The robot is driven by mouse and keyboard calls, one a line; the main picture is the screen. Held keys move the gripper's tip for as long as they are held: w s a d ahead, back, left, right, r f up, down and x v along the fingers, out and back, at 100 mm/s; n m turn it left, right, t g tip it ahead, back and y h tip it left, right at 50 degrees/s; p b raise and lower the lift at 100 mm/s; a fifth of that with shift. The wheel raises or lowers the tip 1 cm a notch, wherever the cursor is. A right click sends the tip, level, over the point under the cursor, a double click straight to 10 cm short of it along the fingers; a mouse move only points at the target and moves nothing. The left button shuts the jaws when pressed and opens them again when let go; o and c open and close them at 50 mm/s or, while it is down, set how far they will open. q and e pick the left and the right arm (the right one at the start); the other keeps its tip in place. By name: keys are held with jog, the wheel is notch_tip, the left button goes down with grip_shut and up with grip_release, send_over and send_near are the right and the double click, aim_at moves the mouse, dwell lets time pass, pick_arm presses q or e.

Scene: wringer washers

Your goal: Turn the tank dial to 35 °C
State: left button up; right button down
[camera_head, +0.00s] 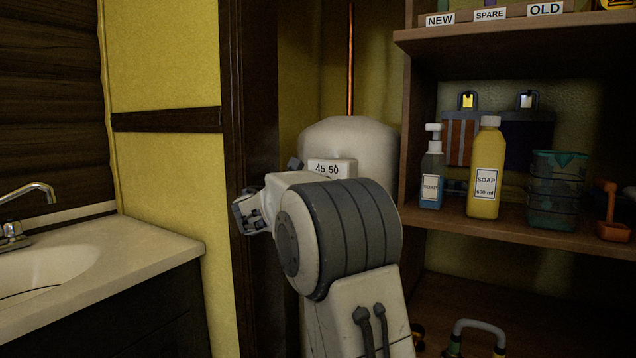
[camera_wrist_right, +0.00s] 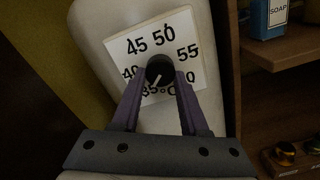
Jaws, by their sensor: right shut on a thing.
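The tank dial is a dark round knob (camera_wrist_right: 157,67) with a white pointer line, on a white square plate (camera_wrist_right: 117,46) numbered 35 to 60. The pointer slants down and left, toward the 35 mark. My right gripper (camera_wrist_right: 160,79) is shut on the knob, with one purple finger on each side. In the head view the pale tank (camera_head: 365,138) stands behind my right arm. Only the top of its plate (camera_head: 328,167), with 45 and 50, shows there; the knob and the right fingertips are hidden. My left gripper is not in view.
A wooden shelf (camera_head: 530,229) to the right holds a blue soap pump (camera_head: 431,180), a yellow soap bottle (camera_head: 485,178) and a green container (camera_head: 555,187). A sink counter (camera_head: 150,244) is at the left. A copper pipe (camera_head: 350,60) rises behind the tank.

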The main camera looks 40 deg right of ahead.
jog(key=shift+f+n, duration=0.15)
jog(key=shift+n, duration=0.25)
jog(key=shift+c, duration=2.1)
grip_release()
jog(key=p+v, duration=0.1)
jog(key=v, duration=0.9)
jog(key=shift+s+a+p, duration=0.15)
jog(key=shift+p, duration=0.25)
